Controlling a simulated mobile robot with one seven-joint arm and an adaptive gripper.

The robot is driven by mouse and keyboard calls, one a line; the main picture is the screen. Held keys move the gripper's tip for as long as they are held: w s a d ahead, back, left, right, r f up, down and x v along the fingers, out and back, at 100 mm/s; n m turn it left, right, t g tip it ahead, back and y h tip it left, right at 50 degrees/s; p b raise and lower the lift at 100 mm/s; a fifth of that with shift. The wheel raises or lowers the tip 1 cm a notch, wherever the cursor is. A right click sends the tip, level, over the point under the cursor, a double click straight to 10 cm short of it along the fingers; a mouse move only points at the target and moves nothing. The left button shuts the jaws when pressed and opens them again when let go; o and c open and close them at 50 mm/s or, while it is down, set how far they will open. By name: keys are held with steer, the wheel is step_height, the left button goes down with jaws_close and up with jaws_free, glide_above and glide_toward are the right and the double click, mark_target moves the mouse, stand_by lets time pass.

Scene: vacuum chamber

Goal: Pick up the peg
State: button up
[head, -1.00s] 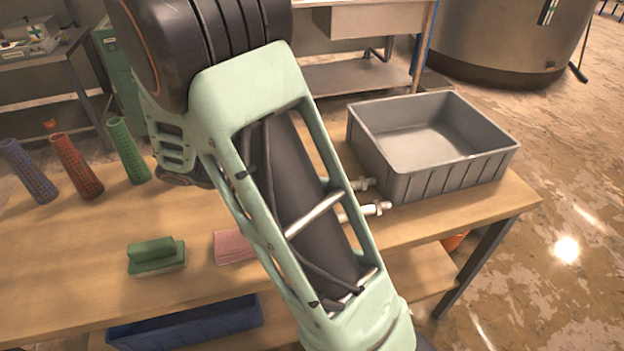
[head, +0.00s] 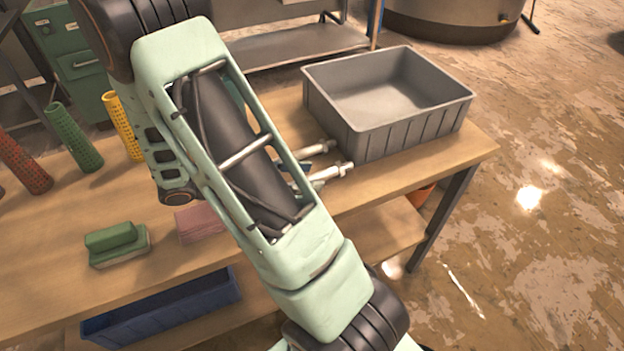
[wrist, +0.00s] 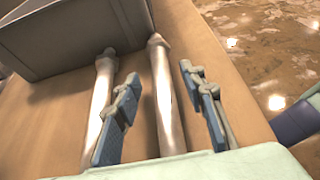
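Two pale, metallic pegs lie side by side on the wooden table, each with a wider collar near its far end. In the wrist view, one peg (wrist: 165,100) shows between the two blue-padded fingers of my gripper (wrist: 159,80). The other peg (wrist: 97,108) lies to its left, partly behind the left finger. My gripper is open, and neither finger visibly touches the middle peg. I cannot tell how high the fingers are above the table. In the head view, the far ends of the pegs (head: 330,174) show beside my arm, which hides the rest and the gripper.
A grey bin (head: 412,125) stands just beyond the peg ends. A green block (head: 118,243) and pink block (head: 200,224) lie on the table (head: 60,215). Perforated red (head: 24,166), green (head: 75,138) and yellow (head: 124,125) cylinders stand left. A blue bin (head: 165,308) sits below.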

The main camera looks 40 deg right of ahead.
mark_target(339, 169)
steer(key=shift+x, duration=1.35)
jaws_close()
